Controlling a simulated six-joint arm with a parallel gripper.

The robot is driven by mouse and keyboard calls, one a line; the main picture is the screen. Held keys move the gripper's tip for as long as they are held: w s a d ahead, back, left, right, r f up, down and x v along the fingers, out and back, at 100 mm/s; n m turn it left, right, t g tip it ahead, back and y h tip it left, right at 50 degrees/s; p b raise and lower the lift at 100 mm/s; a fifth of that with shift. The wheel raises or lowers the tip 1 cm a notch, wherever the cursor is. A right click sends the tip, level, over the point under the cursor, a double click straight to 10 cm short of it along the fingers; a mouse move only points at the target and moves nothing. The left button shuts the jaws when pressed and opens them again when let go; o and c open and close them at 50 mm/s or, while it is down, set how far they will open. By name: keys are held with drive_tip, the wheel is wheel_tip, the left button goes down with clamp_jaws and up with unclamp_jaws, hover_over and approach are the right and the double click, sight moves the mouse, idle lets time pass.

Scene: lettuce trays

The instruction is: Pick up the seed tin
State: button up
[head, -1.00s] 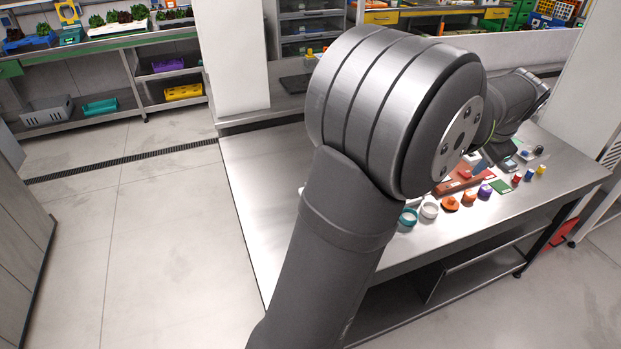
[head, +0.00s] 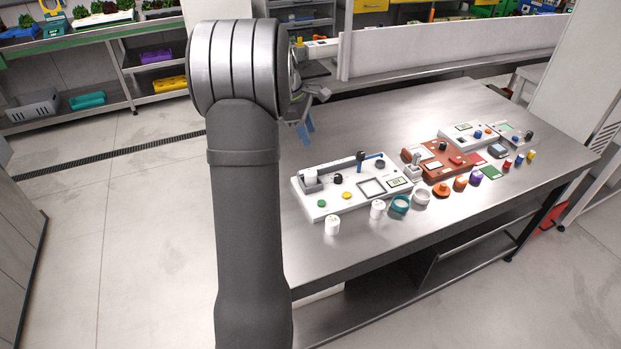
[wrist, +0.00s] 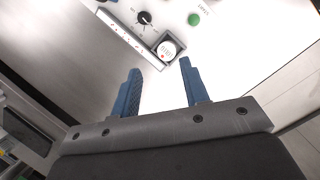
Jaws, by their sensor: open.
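No label that I can read marks the seed tin. A white round tin (head: 310,175) sits in a grey holder at the left end of a white device panel (head: 330,205). In the wrist view the tin (wrist: 167,49) shows its pale top inside the square holder, just beyond my fingertips. Two other white lidded tins (head: 332,225) (head: 377,209) stand on the table in front of the panel. My gripper (head: 305,130) has blue fingers, is open and empty, and is above the table behind the panel. In the wrist view my gripper (wrist: 158,65) has its fingers apart.
A teal ring (head: 400,204), a white ring (head: 422,198) and orange and purple containers stand along the front of the table (head: 375,240). A brown-red device (head: 447,160) and more panels are to the right. The table's back left is clear. A low partition (head: 440,48) stands behind.

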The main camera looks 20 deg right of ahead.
drive_tip(key=w+a+n, duration=0.2)
drive_tip(key=a+n, duration=0.1)
drive_tip(key=a, duration=0.1)
drive_tip(key=n+h, duration=0.1)
approach(312, 172)
drive_tip(key=x, duration=1)
drive_tip(key=shift+a, duration=0.1)
drive_tip(key=c, duration=0.6)
drive_tip(key=shift+c, duration=0.2)
